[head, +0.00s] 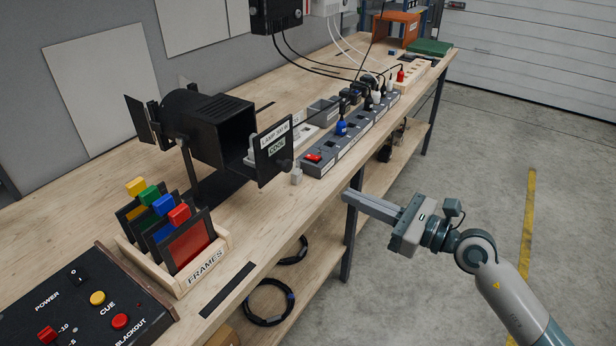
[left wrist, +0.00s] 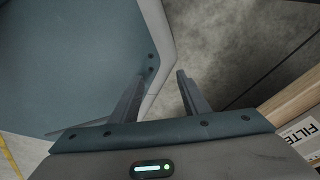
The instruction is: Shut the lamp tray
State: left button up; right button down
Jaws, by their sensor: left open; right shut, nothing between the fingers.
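A black stage lamp (head: 210,125) stands on the wooden bench in the head view. The lamp tray's black end plate (head: 273,150), with a lamp label, a "COOL" label and a round knob, stands apart from the housing, so the tray looks pulled out. The tray's inside is mostly hidden. My right gripper (head: 348,199) is shut and empty at the bench's front edge, to the right of and below the plate, not touching it. My left gripper (left wrist: 165,77) is open and empty in the left wrist view. It does not show in the head view.
A frames rack (head: 187,275) and a control panel (head: 75,305) stand at the front left. A grey socket strip (head: 350,140) with plugs and cables lies behind the plate, and a small grey block (head: 296,176) beside it. The floor to the right is free.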

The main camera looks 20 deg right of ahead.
pick_arm(q)
jog(key=shift+s, duration=0.1)
pick_arm(e)
jog(key=shift+w, duration=0.1)
jog(key=p, duration=0.3)
send_near(289, 169)
jog(key=p+x, duration=0.1)
jog(key=x, duration=0.1)
jog(key=p+x, duration=0.1)
jog(key=x, duration=0.2)
jog(key=shift+a+r, duration=0.1)
jog(key=shift+r, duration=0.1)
jog(key=shift+w+a+f+p, duration=0.15)
jog(key=shift+w+a+p, duration=0.25)
jog(key=shift+w, duration=0.1)
pick_arm(q)
jog(key=s+a+r+g, duration=0.1)
jog(key=s+a+r, duration=0.1)
jog(key=s+r, duration=0.2)
jog(key=shift+s+r, duration=0.25)
jog(key=shift+s, duration=0.1)
